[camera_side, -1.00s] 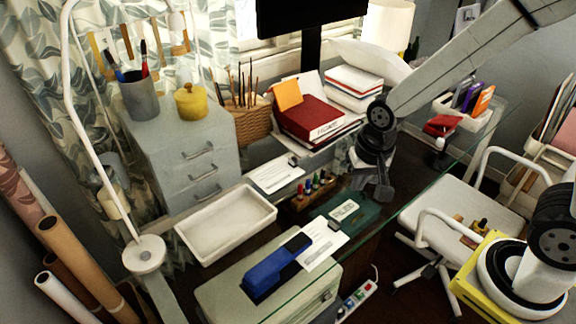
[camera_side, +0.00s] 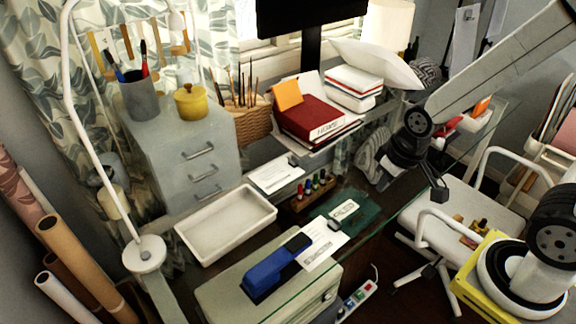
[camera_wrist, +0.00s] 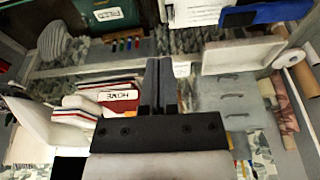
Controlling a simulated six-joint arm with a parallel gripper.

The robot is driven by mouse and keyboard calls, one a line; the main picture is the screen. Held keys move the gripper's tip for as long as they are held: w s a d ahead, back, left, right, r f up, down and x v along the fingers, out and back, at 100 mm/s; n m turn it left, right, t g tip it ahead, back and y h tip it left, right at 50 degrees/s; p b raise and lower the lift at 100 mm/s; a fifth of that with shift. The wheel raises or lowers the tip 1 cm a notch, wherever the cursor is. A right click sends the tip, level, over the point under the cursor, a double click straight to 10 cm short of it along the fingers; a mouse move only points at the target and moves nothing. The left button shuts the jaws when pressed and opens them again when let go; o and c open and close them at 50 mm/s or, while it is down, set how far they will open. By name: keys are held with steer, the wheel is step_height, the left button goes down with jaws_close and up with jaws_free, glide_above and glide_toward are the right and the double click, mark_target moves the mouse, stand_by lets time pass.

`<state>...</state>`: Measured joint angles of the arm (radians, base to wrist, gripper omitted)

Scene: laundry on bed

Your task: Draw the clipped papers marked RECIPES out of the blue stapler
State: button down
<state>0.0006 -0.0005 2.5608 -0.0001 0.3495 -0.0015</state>
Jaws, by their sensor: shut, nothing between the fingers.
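The blue stapler (camera_side: 277,265) lies on a pale cabinet top under the glass desk edge. A sheet of white clipped papers (camera_side: 322,243) sticks out from its right end, with a small dark clip; its writing is too small to read. Part of the papers at the stapler is hidden. In the wrist view the stapler (camera_wrist: 265,12) is at the top right, and the white papers (camera_wrist: 197,12) are beside it. My gripper (camera_side: 438,190) is shut and empty, well right of the papers and apart from them. Its fingers (camera_wrist: 160,65) show together in the wrist view.
A green box (camera_side: 362,213) with a white label lies just behind the papers. Other clipped papers (camera_side: 276,175), an empty white tray (camera_side: 225,222) and a rack of small bottles (camera_side: 312,190) are near. A white chair (camera_side: 470,215) stands at the right.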

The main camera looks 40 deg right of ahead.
steer(key=shift+c, duration=2.4)
jaws_free()
steer(key=shift+w, duration=0.1)
steer(key=o, duration=0.3)
steer(key=shift+w+f+m, duration=0.15)
steer(key=shift+m, duration=0.25)
steer(key=m+g, duration=0.3)
steer(key=m, duration=1.4)
glide_above(333, 223)
steer(key=shift+f, duration=6)
steer(key=shift+f, duration=0.15)
steer(key=shift+f, duration=3.7)
